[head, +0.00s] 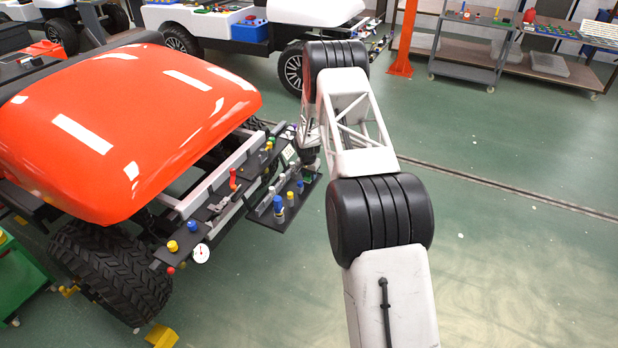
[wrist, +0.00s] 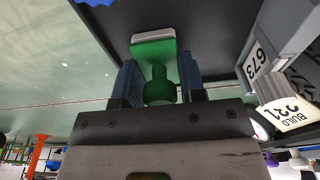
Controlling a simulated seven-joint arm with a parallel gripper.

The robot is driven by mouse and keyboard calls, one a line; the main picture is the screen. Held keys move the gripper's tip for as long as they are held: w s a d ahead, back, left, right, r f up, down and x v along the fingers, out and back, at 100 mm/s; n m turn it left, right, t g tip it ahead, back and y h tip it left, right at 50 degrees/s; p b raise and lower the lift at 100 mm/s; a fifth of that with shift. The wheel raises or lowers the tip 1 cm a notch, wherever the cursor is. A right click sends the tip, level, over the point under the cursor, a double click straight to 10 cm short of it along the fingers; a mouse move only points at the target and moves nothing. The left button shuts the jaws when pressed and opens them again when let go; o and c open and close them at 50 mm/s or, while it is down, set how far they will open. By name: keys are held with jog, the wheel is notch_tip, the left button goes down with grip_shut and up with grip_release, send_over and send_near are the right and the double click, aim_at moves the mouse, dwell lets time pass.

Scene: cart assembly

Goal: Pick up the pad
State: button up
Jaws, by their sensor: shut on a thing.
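The pad (wrist: 165,62) is a green block with a round green knob and a pale grey layer along its far edge. It shows in the wrist view, between the two blue-grey fingers of my gripper (wrist: 160,88). My gripper is shut on the pad by its knob. The pad is against or just off a dark tray surface (wrist: 215,25); I cannot tell if they touch. In the head view my gripper (head: 309,166) is at the right end of the dark tray (head: 262,220) beside the cart, and the pad is mostly hidden there.
The tray holds several small coloured parts, including a blue peg (head: 278,204). The orange-hooded cart (head: 130,120) stands left, with a rail carrying a red lever (head: 233,178) and yellow knobs. Signs reading 673 (wrist: 259,62) and BUILD 231 (wrist: 290,113) are close by.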

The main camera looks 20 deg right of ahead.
jog(key=shift+r, duration=0.2)
jog(key=shift+r, duration=1.4)
jog(key=shift+s+r, duration=0.2)
jog(key=shift+s, duration=0.1)
jog(key=s+a+r, duration=0.1)
jog(key=s+a, duration=0.2)
jog(key=s, duration=1.2)
jog(key=shift+r, duration=0.2)
